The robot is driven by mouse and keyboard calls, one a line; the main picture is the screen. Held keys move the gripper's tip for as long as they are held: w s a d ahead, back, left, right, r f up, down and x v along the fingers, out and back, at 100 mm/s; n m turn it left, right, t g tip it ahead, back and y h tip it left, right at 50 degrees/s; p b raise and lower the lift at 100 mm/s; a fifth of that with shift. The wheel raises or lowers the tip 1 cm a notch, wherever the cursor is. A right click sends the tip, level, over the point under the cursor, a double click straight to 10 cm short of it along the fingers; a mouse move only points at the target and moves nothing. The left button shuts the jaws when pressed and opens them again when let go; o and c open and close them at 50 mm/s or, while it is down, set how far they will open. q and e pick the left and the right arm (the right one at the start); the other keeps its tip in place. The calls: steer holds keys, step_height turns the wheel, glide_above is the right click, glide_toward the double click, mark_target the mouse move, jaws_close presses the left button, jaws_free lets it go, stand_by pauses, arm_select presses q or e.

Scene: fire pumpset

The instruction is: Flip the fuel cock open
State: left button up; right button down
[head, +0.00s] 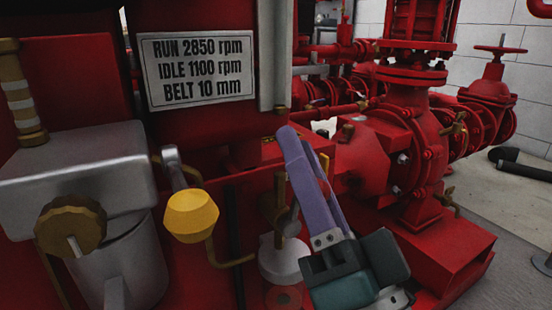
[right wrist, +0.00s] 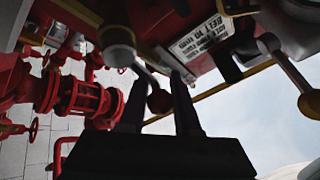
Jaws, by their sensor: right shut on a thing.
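The fuel cock appears to be the upright brass fitting (head: 280,205) above a white bowl, with a short grey lever beside it, in the middle of the head view. My right gripper (head: 289,133) reaches up in front of it from the lower right, its purple fingers covering part of it. In the right wrist view, a grey rod with a brownish round knob (right wrist: 160,101) lies between the dark fingers of this gripper (right wrist: 157,76). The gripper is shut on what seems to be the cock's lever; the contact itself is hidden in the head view. My left gripper is not in view.
A yellow-knobbed lever (head: 191,215) stands close to the left. Further left is a grey tank (head: 75,170) with a brass cap (head: 70,225). A rating plate (head: 197,68) is above. The red pump casing (head: 380,155) and pipes fill the right.

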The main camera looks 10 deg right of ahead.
steer(key=shift+s+a+n+y, duration=0.1)
steer(key=shift+a+n+y, duration=0.1)
steer(key=shift+n+y, duration=0.35)
steer(key=shift+n, duration=0.35)
steer(key=c, duration=0.6)
jaws_free()
steer(key=v, duration=1)
steer(key=shift+s+r+p, duration=0.1)
steer(key=shift+r+p, duration=0.05)
steer(key=shift+p, duration=0.2)
